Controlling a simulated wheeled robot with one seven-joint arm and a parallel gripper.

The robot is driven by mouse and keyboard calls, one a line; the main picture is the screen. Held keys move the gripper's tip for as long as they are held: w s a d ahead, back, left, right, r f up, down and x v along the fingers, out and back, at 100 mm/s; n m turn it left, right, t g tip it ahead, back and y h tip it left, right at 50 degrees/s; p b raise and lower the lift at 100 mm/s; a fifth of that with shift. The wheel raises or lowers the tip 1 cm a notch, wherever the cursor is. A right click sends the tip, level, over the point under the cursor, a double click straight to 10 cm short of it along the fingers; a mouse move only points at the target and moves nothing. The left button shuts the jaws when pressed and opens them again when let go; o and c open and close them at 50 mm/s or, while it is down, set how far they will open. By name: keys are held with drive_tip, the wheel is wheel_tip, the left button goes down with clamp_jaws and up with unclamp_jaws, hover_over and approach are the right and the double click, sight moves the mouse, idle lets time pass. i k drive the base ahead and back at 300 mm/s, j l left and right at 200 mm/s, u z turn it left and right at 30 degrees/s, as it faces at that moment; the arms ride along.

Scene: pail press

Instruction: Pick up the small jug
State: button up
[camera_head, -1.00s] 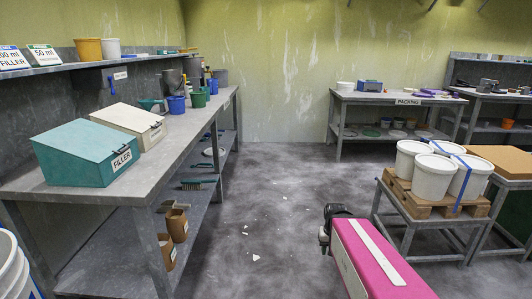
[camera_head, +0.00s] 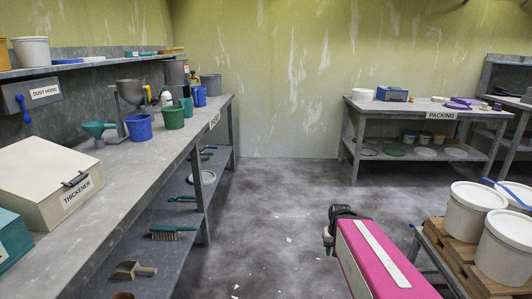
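Several small vessels stand on the left bench: a blue one (camera_head: 138,128), a green one (camera_head: 173,118), a teal one (camera_head: 186,106) and another blue one (camera_head: 199,96) further back. I cannot tell for sure from here which is the small jug; handles and spouts are too small to make out. My pink arm reaches forward from the lower right, far from these vessels. The dark end of my arm (camera_head: 342,222) shows over the floor, but its fingers cannot be made out. I see nothing held there.
The left bench (camera_head: 85,226) also carries a cream THICKENER box (camera_head: 48,180), a teal box (camera_head: 10,238) and a teal funnel (camera_head: 97,130). White pails (camera_head: 470,210) stand on a pallet at right. The PACKING table (camera_head: 425,105) is at the back. The middle floor is open.

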sight(187, 104)
drive_tip(key=i, duration=1.8)
drive_tip(key=i+u, duration=0.2)
drive_tip(key=i, duration=0.2)
drive_tip(key=i+l+u, duration=0.2)
drive_tip(key=i, duration=0.25)
drive_tip(key=i+l+u, duration=0.15)
drive_tip(key=i, duration=0.25)
